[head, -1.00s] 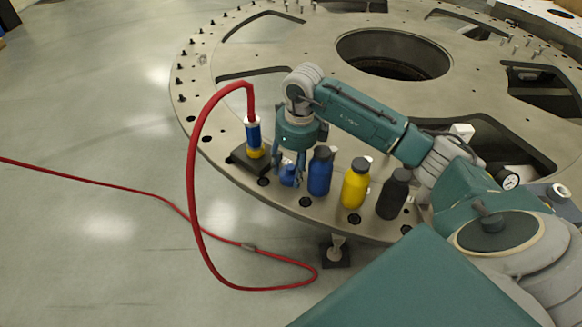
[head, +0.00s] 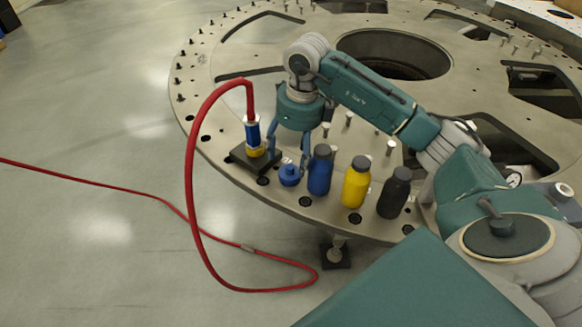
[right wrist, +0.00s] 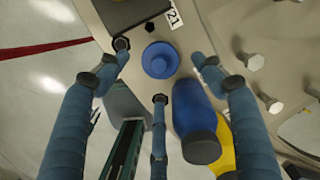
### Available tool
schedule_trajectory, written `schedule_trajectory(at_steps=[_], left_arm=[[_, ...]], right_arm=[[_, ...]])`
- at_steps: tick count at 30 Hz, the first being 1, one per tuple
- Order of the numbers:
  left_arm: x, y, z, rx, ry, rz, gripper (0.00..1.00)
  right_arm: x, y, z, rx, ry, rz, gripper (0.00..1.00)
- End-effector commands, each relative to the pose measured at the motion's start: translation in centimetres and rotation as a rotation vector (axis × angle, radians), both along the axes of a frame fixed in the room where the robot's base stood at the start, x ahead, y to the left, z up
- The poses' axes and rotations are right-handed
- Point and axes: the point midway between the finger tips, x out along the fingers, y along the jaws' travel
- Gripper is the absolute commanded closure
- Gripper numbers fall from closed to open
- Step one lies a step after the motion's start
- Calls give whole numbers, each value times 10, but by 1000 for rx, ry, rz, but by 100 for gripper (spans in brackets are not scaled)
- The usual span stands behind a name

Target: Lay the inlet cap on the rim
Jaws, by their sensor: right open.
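The blue inlet cap (head: 289,177) lies on the rim of the turret plate (head: 238,175), between the dark block with the hose fitting and the blue bottle. It also shows in the right wrist view (right wrist: 160,60), round with a raised knob, flat on the metal. My right gripper (head: 288,160) is open just above the cap. Its fingers are spread around the cap and look clear of it in the wrist view. My left gripper is not in view.
A blue bottle (head: 320,172) stands close beside the right gripper, then a yellow bottle (head: 355,186) and a black bottle (head: 394,196). On the other side is a dark block (head: 246,161) with a blue-yellow fitting (head: 253,136) and red hose (head: 191,170). Several bolts stand behind.

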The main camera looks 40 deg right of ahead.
Motion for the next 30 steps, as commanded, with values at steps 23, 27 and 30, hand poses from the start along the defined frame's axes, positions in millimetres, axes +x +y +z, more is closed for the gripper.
schedule_trajectory(at_steps=[23, 27, 30], left_arm=[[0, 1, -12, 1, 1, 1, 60], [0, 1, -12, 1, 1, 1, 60], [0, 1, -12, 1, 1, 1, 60]], right_arm=[[-7, -3, 66, 0, 1, 0, 32], [-7, -3, 66, 0, 1, 0, 32], [-7, -3, 66, 0, 1, 0, 32]])
